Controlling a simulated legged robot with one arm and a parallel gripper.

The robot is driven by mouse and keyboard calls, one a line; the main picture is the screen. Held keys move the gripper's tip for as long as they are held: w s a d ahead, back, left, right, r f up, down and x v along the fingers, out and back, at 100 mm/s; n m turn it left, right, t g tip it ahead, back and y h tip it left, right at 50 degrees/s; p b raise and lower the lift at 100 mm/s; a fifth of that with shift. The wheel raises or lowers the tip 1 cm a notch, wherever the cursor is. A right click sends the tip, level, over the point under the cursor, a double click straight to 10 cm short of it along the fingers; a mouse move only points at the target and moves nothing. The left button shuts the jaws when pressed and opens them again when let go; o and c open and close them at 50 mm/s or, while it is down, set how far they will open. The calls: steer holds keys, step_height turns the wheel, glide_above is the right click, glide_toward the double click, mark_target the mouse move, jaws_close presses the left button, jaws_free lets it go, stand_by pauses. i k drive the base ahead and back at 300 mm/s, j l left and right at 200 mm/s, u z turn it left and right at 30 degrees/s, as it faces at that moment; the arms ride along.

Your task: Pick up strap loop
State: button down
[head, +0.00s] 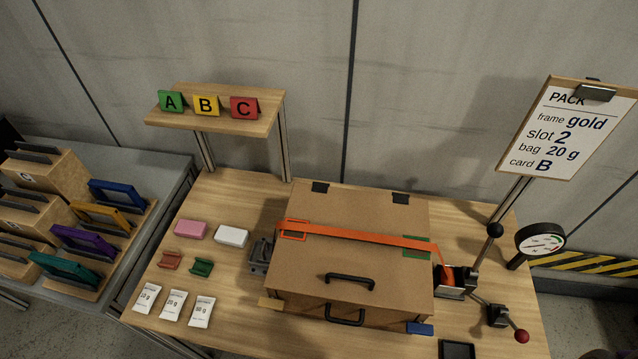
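An orange strap (365,238) lies across the lid of the brown box (310,265). The strap loop (293,230), an orange rectangular frame, is at the strap's left end near the lid's left edge. The strap's right end runs down to a dark ratchet or buckle unit (455,283) beside the box, with an orange part in it. A grey metal catch (262,255) stands beside the box on the left. My gripper does not show in this view.
The box lid is closed and has a black handle (350,281). Small blocks and labelled bags (173,306) lie left of the box. A gauge (540,242), a red-knobbed lever (521,336) and a sign (580,125) stand at the right. A shelf (215,112) with cards stands behind.

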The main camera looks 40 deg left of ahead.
mark_target(265, 253)
steer(key=u, duration=2.3)
